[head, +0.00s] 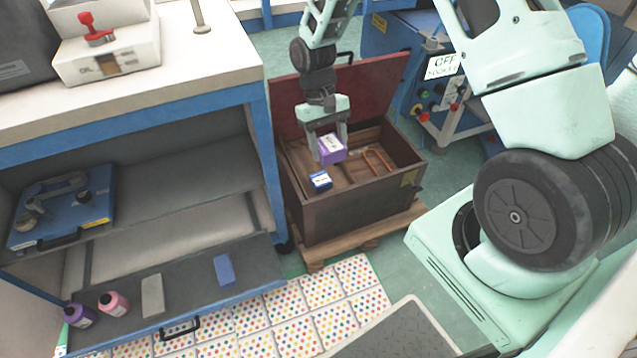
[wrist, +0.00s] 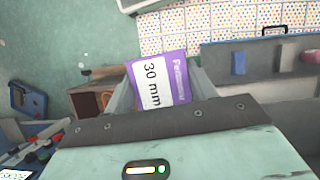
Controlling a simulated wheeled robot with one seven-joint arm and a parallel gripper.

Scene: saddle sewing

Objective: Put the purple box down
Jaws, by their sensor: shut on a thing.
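The purple box (head: 332,149) is held between the fingers of my gripper (head: 328,140), above the open wooden chest (head: 345,217) in the head view. In the wrist view the purple box (wrist: 163,82) shows a white label reading "30 mm" between my gripper's fingers (wrist: 160,88). My gripper is shut on it. The box appears tilted. Whether its underside touches anything in the chest cannot be told.
A small blue box (head: 320,181) and an orange-brown U-shaped item (head: 377,160) lie in the chest. The chest's red lid (head: 355,88) stands open behind. A workbench with an open drawer (head: 185,295) is on the left. Blue machinery (head: 400,60) stands behind.

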